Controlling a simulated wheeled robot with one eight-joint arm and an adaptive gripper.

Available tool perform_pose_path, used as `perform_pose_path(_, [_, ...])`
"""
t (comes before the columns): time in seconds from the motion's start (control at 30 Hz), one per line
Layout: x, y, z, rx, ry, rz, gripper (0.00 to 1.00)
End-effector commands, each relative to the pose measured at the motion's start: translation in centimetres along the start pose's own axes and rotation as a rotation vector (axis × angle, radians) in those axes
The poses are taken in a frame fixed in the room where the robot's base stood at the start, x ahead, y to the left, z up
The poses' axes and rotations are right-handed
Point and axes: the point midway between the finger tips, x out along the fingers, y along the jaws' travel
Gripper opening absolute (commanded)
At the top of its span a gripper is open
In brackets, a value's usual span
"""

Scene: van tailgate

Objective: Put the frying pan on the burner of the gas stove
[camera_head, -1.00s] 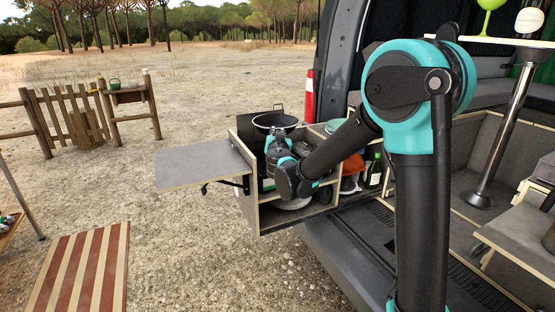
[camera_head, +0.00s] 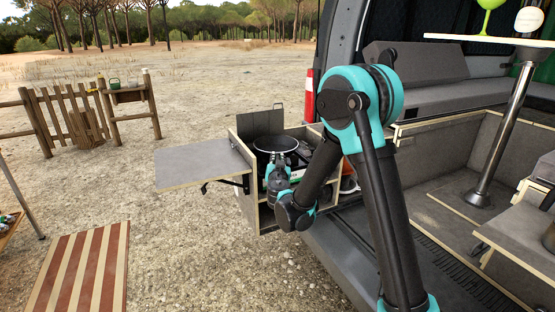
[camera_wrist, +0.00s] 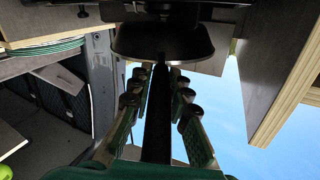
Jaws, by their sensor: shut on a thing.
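The dark frying pan (camera_head: 276,145) with a light rim is over the open kitchen box on the tailgate. My gripper (camera_head: 278,172) is on the near side of the pan. In the wrist view the pan (camera_wrist: 162,42) is straight ahead, its black handle (camera_wrist: 157,125) running back between the fingers of my gripper (camera_wrist: 159,88), which is shut on it. A dark upright panel (camera_head: 266,119) stands behind the pan and looks like the raised lid of the gas stove. The burner is hidden, and I cannot tell whether the pan touches anything below.
A grey side shelf (camera_head: 203,164) sticks out left of the kitchen box (camera_head: 247,160). Stacked green-rimmed plates (camera_wrist: 45,48) show in the wrist view. The van's bench and table leg (camera_head: 503,120) are at the right. Open gravel lies in front and left.

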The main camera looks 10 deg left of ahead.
Motion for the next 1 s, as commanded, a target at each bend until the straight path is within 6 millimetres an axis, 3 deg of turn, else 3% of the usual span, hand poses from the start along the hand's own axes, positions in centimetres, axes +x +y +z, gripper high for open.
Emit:
perform_pose_path(0.2, [0.0, 0.0, 0.1, 0.0, 0.0, 0.0, 0.0])
perform_pose_path(0.23, [0.0, 0.0, 0.1, 0.0, 0.0, 0.0, 0.2])
perform_pose_path(0.4, [0.0, 0.0, 0.1, 0.0, 0.0, 0.0, 0.38])
perform_pose_path(0.73, [-0.1, 0.0, -0.1, 0.0, 0.0, 0.0, 0.38])
perform_pose_path(0.87, [-1.5, 0.0, -0.1, 0.0, 0.0, -0.001, 0.38])
perform_pose_path(1.0, [-4.2, -0.1, -0.1, 0.0, 0.0, -0.002, 0.38])
